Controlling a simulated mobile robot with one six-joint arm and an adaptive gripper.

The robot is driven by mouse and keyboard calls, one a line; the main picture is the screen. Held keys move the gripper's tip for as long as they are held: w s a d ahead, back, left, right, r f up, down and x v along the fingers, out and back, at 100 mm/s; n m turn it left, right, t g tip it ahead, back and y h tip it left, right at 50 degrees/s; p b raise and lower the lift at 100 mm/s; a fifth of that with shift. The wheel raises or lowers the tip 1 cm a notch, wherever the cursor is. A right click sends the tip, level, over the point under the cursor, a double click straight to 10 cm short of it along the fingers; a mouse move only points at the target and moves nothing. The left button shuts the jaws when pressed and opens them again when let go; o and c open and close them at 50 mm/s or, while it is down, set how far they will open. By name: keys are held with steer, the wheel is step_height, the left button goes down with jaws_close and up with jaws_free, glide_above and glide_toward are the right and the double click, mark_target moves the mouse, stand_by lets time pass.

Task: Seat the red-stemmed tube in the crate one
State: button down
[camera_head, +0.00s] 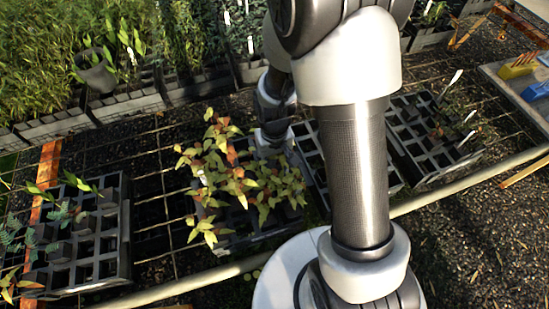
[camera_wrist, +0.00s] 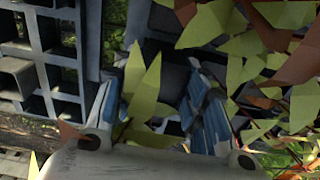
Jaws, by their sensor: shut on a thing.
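In the wrist view, my gripper (camera_wrist: 152,108) has its two blue-padded fingers shut on a leafy tube. Yellow-green leaves (camera_wrist: 143,82) rise between the fingers and hide most of the tube, so its stem colour cannot be made out. In the head view, my wrist (camera_head: 272,138) reaches down at the back of a dark crate (camera_head: 235,240) crowded with red and yellow-green seedlings (camera_head: 240,175). The fingertips are hidden there by leaves and my arm. No label shows which crate is crate one.
A mostly empty black crate (camera_head: 124,240) stands at the left with a few seedlings. More crates stand to the right, one (camera_head: 432,125) holding a few small plants and white labels. Dense potted greenery (camera_head: 60,60) lines the back. A pale rail (camera_head: 190,284) runs along the front.

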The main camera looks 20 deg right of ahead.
steer(key=shift+f, duration=1.8)
steer(key=c, duration=1.4)
jaws_free()
steer(key=o, duration=0.3)
steer(key=shift+s, duration=0.3)
steer(key=shift+o, duration=0.7)
steer(key=shift+w+f, duration=0.2)
steer(key=shift+w, duration=0.05)
steer(key=shift+o, duration=0.4)
steer(key=shift+r, duration=0.15)
steer(key=shift+s+r, duration=0.1)
steer(key=shift+w+r, duration=0.1)
steer(key=shift+w, duration=0.1)
